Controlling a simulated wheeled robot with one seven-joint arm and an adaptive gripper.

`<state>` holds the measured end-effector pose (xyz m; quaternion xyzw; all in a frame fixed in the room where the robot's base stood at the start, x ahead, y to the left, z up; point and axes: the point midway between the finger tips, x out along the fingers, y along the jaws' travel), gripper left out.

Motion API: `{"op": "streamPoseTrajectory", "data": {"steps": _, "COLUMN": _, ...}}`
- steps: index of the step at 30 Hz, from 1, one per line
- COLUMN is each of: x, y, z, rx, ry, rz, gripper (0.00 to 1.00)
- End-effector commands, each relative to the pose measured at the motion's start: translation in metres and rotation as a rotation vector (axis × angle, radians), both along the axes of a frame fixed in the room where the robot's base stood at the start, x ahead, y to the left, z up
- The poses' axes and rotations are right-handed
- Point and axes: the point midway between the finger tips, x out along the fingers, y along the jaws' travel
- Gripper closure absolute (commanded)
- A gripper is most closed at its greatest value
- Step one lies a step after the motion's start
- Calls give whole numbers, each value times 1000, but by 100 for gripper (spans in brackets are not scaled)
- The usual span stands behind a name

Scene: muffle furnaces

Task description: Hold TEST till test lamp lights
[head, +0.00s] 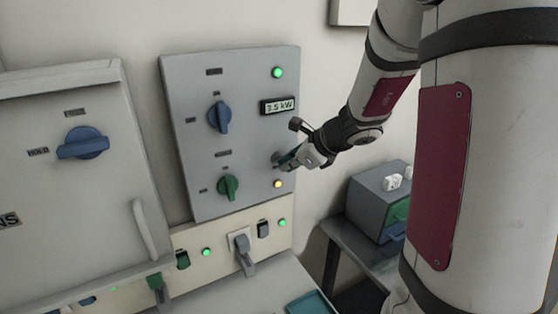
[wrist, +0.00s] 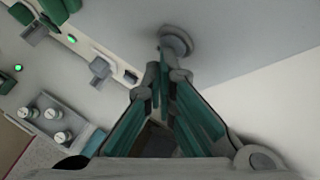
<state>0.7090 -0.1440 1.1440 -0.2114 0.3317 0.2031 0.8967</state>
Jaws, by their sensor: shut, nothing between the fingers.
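A grey control panel (head: 240,120) hangs on the wall in the head view. My gripper (head: 288,161) is shut and empty, its fingertips at a round grey button low on the panel's right side. In the wrist view the closed fingertips (wrist: 165,76) point at the button (wrist: 177,40); they look in contact or nearly so. In the head view the gripper hides most of the button, and its label cannot be read. Just below it, a small amber lamp (head: 277,184) glows. A green lamp (head: 277,72) is lit at the panel's top right.
The panel also has a blue knob (head: 220,117), a green knob (head: 228,187) and a display (head: 278,106) reading 3.5 kW. Below is a strip with plugs and green lamps (head: 206,252). A furnace (head: 75,190) stands left; a grey box (head: 375,205) sits on a table at right.

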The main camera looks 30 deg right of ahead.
Motion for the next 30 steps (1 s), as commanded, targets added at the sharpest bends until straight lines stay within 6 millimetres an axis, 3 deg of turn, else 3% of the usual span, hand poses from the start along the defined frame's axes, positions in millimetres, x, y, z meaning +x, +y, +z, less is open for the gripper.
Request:
{"op": "streamPoseTrajectory", "data": {"steps": 15, "x": 2, "y": 0, "z": 0, "rx": 1, "ry": -1, "rz": 0, "gripper": 100}}
{"op": "streamPoseTrajectory", "data": {"steps": 30, "x": -16, "y": 0, "z": 0, "rx": 1, "ry": 0, "rz": -1, "gripper": 100}}
